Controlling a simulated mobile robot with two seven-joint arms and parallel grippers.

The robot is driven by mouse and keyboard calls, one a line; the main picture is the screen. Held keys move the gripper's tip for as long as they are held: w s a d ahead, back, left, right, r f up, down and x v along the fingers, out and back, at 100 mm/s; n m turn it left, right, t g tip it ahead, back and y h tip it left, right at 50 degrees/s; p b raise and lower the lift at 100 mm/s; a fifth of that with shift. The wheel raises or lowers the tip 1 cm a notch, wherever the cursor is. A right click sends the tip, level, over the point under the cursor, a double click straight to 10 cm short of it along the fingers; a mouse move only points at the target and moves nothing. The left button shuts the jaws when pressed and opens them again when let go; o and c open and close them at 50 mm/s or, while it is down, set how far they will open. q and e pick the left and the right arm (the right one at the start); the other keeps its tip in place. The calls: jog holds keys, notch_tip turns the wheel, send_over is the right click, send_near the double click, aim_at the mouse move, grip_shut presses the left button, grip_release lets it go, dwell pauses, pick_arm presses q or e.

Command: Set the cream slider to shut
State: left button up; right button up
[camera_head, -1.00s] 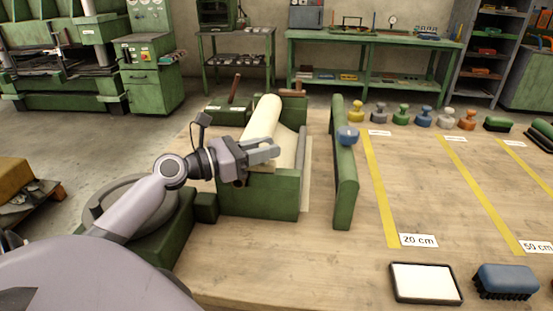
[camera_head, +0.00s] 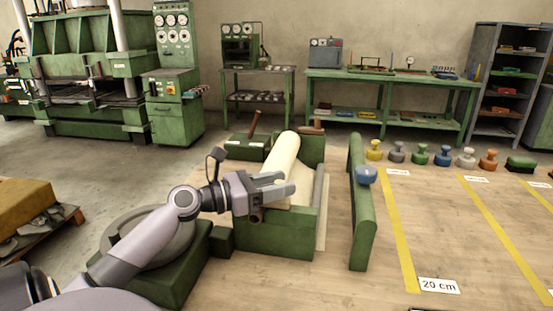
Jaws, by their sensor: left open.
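A cream roll (camera_head: 283,153) lies in a green stand (camera_head: 275,236), running away from me. A cream sheet shows at its near right side. My left gripper (camera_head: 289,182) is open, its two grey fingers pointing right across the near end of the roll and sheet. The fingers hide part of the roll; I cannot tell whether they touch it. No separate cream slider can be made out. My right gripper is not in view.
Several coloured knobbed weights stand farther right at the back. A box with a brown lever (camera_head: 253,127) is behind.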

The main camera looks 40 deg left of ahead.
pick_arm(q)
notch_tip(320, 180, up, 20)
jog(key=p, duration=0.5)
jog(key=shift+f, duration=0.15)
jog(key=shift+s, duration=0.1)
